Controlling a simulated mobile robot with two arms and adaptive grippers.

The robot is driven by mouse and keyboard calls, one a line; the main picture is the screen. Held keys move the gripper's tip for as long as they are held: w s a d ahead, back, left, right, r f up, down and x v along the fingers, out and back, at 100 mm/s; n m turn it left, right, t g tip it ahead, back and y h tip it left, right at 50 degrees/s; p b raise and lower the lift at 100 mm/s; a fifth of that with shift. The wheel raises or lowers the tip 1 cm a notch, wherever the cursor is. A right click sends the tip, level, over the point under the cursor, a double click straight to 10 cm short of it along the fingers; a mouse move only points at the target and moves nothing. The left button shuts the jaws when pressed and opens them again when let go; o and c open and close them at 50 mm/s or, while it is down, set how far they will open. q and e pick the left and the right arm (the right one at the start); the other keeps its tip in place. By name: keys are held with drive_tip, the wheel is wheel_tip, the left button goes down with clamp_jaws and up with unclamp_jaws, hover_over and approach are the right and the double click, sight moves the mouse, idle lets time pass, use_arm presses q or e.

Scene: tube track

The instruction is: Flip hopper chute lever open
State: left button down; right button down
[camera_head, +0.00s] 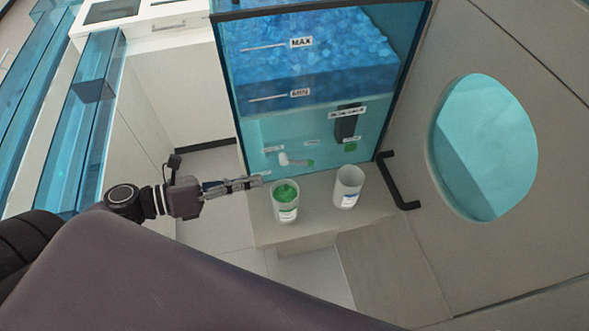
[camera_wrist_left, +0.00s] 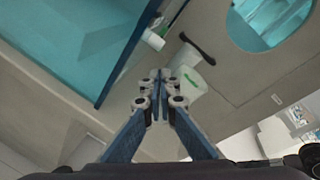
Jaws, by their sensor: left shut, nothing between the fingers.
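The hopper (camera_head: 262,133) is a dark-framed, see-through blue box with MAX and MIN labels and blue contents in its upper part. Its small chute lever (camera_head: 295,161), white with a green end, sits low on the front panel. My left gripper (camera_head: 258,182) comes in from the left, just below and left of the lever. Its fingers are together with nothing between them, and it looks apart from the lever. In the left wrist view the shut fingertips (camera_wrist_left: 160,80) point toward the ledge below the panel. The right gripper is not in view.
A white cup with green contents (camera_head: 286,198) stands on the ledge close to the left fingertips. Another white cup (camera_head: 348,187) stands to its right. A black bar handle (camera_head: 402,182) and a wall with a round window (camera_head: 485,145) are at the right.

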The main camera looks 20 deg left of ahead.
sight(291, 173)
use_arm(q)
drive_tip(key=shift+m, duration=0.7)
drive_tip(key=p+x, duration=0.2)
drive_tip(key=x, duration=0.6)
drive_tip(key=shift+w+a+r+p, duration=0.2)
drive_tip(key=shift+p, duration=0.15)
drive_tip(key=shift+f+x, duration=0.2)
drive_tip(key=shift+x, duration=0.8)
